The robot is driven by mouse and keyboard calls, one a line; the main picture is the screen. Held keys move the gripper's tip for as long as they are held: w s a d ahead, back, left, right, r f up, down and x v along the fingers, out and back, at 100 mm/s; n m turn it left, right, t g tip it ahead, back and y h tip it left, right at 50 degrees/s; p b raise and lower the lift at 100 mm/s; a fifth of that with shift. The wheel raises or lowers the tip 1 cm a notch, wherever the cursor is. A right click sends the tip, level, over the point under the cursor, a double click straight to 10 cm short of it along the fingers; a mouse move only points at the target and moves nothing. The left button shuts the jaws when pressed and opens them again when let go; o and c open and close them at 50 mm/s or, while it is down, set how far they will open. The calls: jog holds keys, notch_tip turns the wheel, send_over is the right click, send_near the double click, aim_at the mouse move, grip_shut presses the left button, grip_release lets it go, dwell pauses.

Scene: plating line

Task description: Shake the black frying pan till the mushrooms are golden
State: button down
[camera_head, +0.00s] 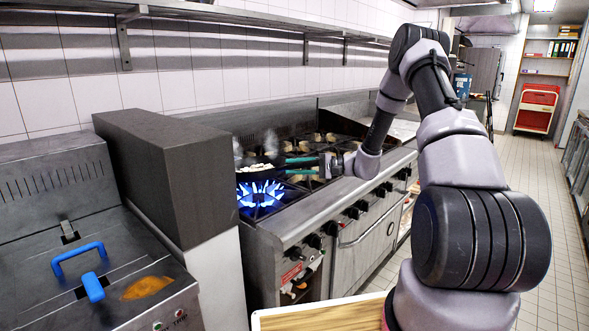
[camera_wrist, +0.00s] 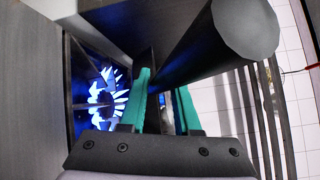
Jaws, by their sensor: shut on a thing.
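The black frying pan (camera_head: 264,176) is over the lit front burner in the head view, with pale mushroom pieces (camera_head: 254,168) in it. The pieces are too small to judge their browning. My gripper (camera_head: 300,168) has teal fingers, which reach in from the right and are shut on the pan's handle. In the wrist view, the fingers (camera_wrist: 165,100) stand either side of the dark handle (camera_wrist: 215,55), whose thick round end is close to the camera. The mushrooms cannot be seen in the wrist view.
Blue flames (camera_head: 262,195) burn under the pan; they also show in the wrist view (camera_wrist: 105,98). Faint steam rises beside the pan. A tall dark block (camera_head: 165,165) separates the stove (camera_head: 345,225) from the fryer (camera_head: 60,190). A shelf (camera_head: 240,15) runs along the wall above.

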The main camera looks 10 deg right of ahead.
jog(key=shift+w+r, duration=0.1)
jog(key=shift+w, duration=0.5)
notch_tip(320, 180, down, 7)
dwell(1.5)
dwell(5.4)
